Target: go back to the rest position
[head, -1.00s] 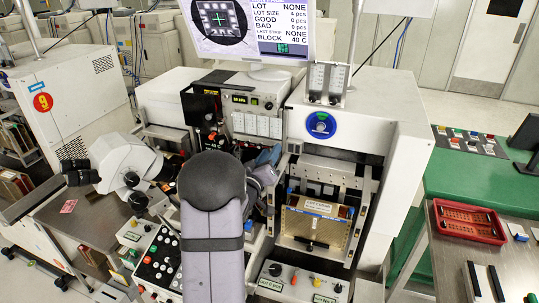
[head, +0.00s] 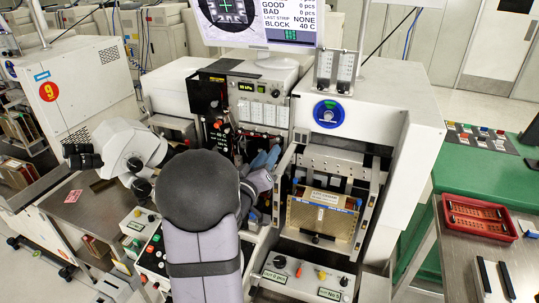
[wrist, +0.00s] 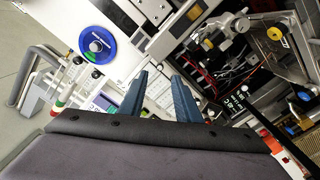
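My gripper shows in the wrist view (wrist: 160,95) as two blue-grey fingers standing apart, with nothing between them. In the head view my gripper (head: 268,160) is a small blue-grey shape in front of the bonding machine, partly hidden behind my dark rounded arm joint. The fingertips seem clear of the machine's panels, but the exact distance cannot be told.
The bonding machine (head: 395,125) has a blue round knob (head: 328,114) and a labelled brown magazine (head: 322,217). A microscope (head: 128,150) stands left of my arm. A red tray (head: 480,218) lies on the right-hand table. A monitor (head: 262,22) is above.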

